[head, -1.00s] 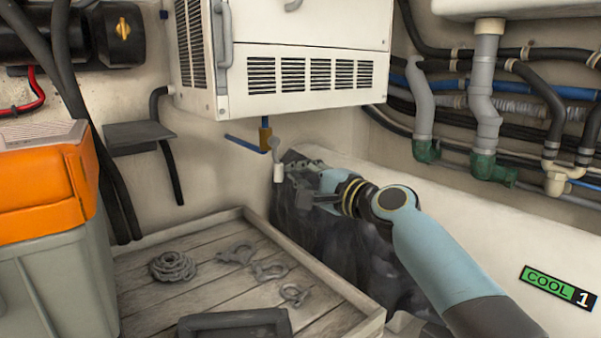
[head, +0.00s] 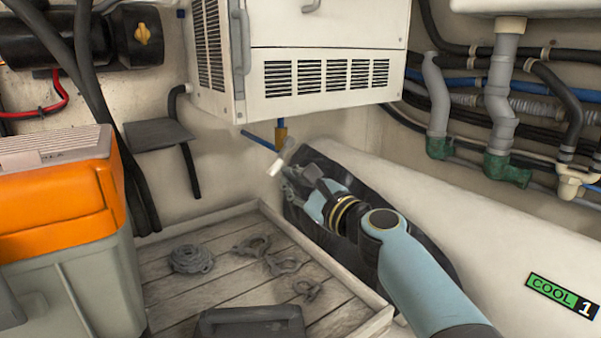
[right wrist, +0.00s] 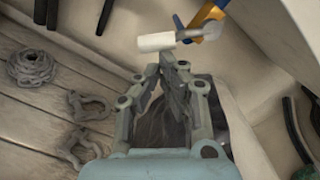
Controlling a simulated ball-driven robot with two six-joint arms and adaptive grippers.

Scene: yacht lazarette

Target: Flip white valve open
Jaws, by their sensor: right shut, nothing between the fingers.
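The valve has a brass body (head: 281,134) under the white box, with a blue pipe (head: 258,140) beside it. Its grey lever ends in a white grip (head: 275,168), which hangs tilted down to the left. In the right wrist view the white grip (right wrist: 157,42) lies almost level across the top, with the lever (right wrist: 190,33) to its right. My right gripper (head: 288,178) is shut and empty just below the grip. In the right wrist view its fingertips (right wrist: 168,60) are very near the grip; I cannot tell if they touch. My left gripper is out of view.
The white vented box (head: 320,80) overhangs the valve. A wooden tray (head: 180,285) holds a rope coil (head: 190,259) and several shackles. An orange-and-grey case (head: 60,200) stands left. Hoses (head: 500,100) run along the right wall. A white cylinder marked COOL (head: 470,235) lies at right.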

